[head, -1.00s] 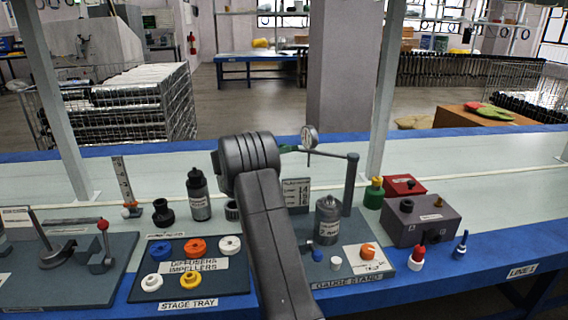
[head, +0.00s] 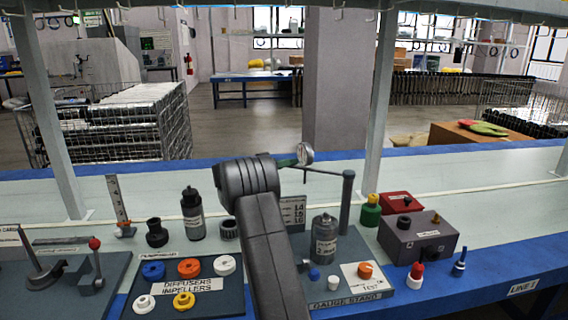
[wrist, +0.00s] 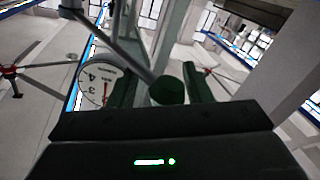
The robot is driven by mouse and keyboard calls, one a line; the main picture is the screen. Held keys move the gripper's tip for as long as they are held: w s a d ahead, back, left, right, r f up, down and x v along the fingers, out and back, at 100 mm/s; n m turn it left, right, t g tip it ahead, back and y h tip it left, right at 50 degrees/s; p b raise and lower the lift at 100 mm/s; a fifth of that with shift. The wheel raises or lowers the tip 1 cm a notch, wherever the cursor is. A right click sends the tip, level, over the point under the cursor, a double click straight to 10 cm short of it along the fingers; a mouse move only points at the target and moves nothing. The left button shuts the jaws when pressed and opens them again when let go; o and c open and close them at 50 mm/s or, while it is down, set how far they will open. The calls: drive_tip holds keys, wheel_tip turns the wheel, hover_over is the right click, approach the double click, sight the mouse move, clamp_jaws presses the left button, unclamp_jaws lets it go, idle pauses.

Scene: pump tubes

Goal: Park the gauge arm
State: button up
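The gauge arm (head: 325,171) is a thin dark rod reaching left from the top of a grey post (head: 346,202) on the gauge stand (head: 376,287). A round white dial (head: 305,153) sits near its free end. In the wrist view the dial (wrist: 98,87) shows left of the fingers, and the rod (wrist: 122,52) runs to a dark green round knob (wrist: 168,91). My gripper (wrist: 160,88) has its fingers apart, one on each side of the knob, with a gap showing on the left. In the head view my wrist hides most of the fingers.
A grey canister (head: 324,240) stands on the gauge stand under the rod. A dark grey box (head: 418,236) and a green-and-yellow bottle (head: 371,211) stand to the right. The stage tray (head: 222,300) with coloured rings and a dark bottle (head: 193,215) are left of my arm.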

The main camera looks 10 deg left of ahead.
drive_tip(key=shift+s+d+f, duration=0.1)
drive_tip(key=shift+d+f, duration=0.05)
drive_tip(key=shift+f, duration=0.3)
drive_tip(key=p+v, duration=0.1)
drive_tip(key=v, duration=1.3)
drive_tip(key=shift+r, duration=0.35)
